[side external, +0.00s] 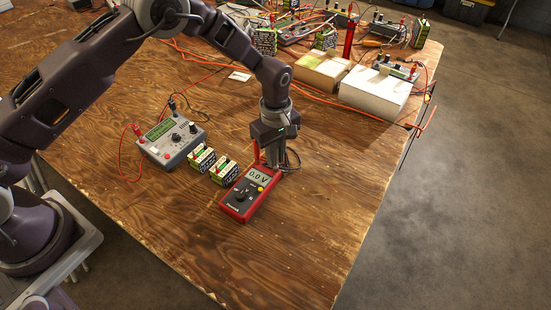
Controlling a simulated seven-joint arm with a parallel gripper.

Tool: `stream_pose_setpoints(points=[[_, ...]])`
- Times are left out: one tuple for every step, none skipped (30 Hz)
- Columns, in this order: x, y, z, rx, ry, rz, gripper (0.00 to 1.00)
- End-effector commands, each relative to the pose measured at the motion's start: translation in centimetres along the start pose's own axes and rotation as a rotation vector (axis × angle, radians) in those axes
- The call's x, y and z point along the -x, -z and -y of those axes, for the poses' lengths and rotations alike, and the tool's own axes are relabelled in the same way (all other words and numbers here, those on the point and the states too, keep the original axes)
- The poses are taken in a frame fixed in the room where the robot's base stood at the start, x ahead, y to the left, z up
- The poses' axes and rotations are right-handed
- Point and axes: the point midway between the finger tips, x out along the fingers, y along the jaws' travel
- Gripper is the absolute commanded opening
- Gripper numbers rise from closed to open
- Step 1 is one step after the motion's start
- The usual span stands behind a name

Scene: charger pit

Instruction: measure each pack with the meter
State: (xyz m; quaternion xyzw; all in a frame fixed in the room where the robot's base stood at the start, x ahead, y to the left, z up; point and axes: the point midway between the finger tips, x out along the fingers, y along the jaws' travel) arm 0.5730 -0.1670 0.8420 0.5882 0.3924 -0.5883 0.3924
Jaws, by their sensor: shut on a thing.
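The red meter (249,193) is at the near middle of the wooden table, its display reading 0.0 V. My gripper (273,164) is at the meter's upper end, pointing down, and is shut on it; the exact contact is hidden. A red upright piece (256,152) shows just left of my gripper, and a dark cable loops at its right. Two green, white and black packs stand side by side left of the meter: the left pack (202,158) and the right pack (224,172), which is close to the meter. Both have some red on top.
A grey bench instrument (171,141) with a green display and red and black leads stands left of the packs. Pale boxes (376,90), more packs, red cables and tools crowd the far side. The table's right and near areas are clear up to the edge.

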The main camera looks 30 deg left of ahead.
Motion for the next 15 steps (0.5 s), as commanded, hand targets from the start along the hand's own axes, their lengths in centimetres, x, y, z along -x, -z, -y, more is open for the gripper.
stream_pose_setpoints(points=[[0.1, 0.0, 0.0, 0.000, 0.000, 0.000, 0.00], [0.2, 0.0, 0.0, 0.000, -0.001, 0.000, 0.00], [0.6, 0.0, -0.1, 0.000, -0.002, 0.000, 0.00], [1.1, 0.0, -0.1, 0.000, -0.004, -0.001, 0.00], [1.7, 0.0, -0.1, 0.000, -0.005, -0.001, 0.00], [2.7, 0.0, -0.1, 0.000, -0.005, -0.001, 0.00], [3.5, 0.0, -0.2, 0.000, -0.006, -0.002, 0.00], [4.3, 0.0, -0.1, 0.000, -0.006, -0.001, 0.00], [5.4, 0.0, -0.1, 0.000, -0.006, -0.001, 0.00], [6.2, 0.0, -0.1, 0.000, -0.005, -0.001, 0.00], [6.9, 0.0, -0.1, -0.001, -0.005, -0.001, 0.00], [7.7, 0.0, -0.1, -0.001, -0.005, -0.001, 0.00], [8.3, 0.0, -0.1, -0.001, -0.004, -0.001, 0.00], [8.8, 0.0, -0.1, -0.001, -0.004, -0.001, 0.00], [9.4, 0.0, -0.1, -0.001, -0.003, -0.001, 0.00]])
